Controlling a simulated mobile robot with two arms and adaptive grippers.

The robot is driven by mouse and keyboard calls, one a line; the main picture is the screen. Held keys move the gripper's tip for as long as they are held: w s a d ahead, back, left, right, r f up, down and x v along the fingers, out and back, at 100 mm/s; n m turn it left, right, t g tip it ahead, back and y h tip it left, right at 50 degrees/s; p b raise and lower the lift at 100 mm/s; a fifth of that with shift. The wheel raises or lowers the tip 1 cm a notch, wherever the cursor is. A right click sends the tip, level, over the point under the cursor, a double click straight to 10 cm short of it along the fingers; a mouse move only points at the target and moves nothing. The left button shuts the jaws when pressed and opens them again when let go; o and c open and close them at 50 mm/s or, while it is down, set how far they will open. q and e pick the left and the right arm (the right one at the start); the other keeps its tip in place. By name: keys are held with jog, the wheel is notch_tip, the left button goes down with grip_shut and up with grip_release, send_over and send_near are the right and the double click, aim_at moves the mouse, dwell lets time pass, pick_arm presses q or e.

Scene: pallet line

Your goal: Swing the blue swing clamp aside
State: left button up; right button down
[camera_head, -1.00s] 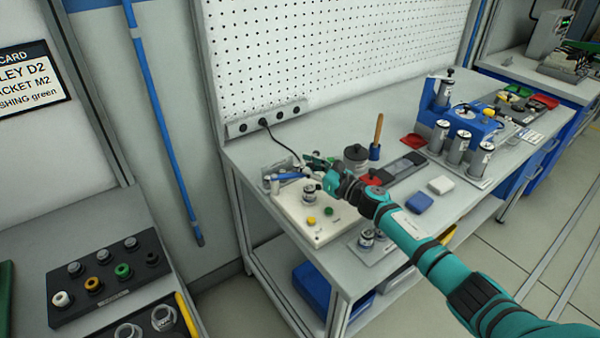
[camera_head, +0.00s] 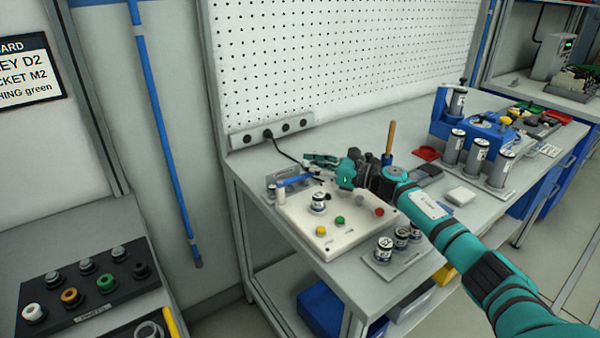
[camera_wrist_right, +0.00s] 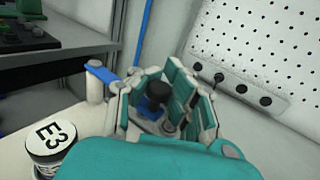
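The blue swing clamp (camera_head: 293,182) is a bar on a pale post at the back left of the cream fixture plate (camera_head: 345,239). Its blue bar (camera_wrist_right: 104,75) also shows in the wrist view, running towards my fingers, which hide part of it. My right gripper (camera_head: 318,162) is at the clamp's right end. In the wrist view its fingers (camera_wrist_right: 160,98) stand apart on either side of a black knob (camera_wrist_right: 157,93), with a gap visible. A white canister marked E3 (camera_wrist_right: 52,142) stands upright on the plate (camera_head: 319,202). My left gripper is not in view.
Yellow, green and red buttons (camera_head: 340,220) are on the plate. Several small canisters (camera_head: 401,238) stand in front on a grey holder. A wooden-handled tool (camera_head: 390,138) stands behind my wrist. The pegboard (camera_head: 330,65) rises behind the bench.

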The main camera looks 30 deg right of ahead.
jog(key=shift+w+d+r, duration=0.2)
jog(key=shift+d, duration=0.25)
jog(key=shift+b, duration=0.3)
jog(key=c, duration=1.2)
grip_release()
jog(key=shift+d, duration=0.15)
jog(key=shift+o, duration=0.2)
jog(key=shift+s, duration=0.1)
jog(key=shift+f, duration=0.1)
jog(key=v, duration=1.2)
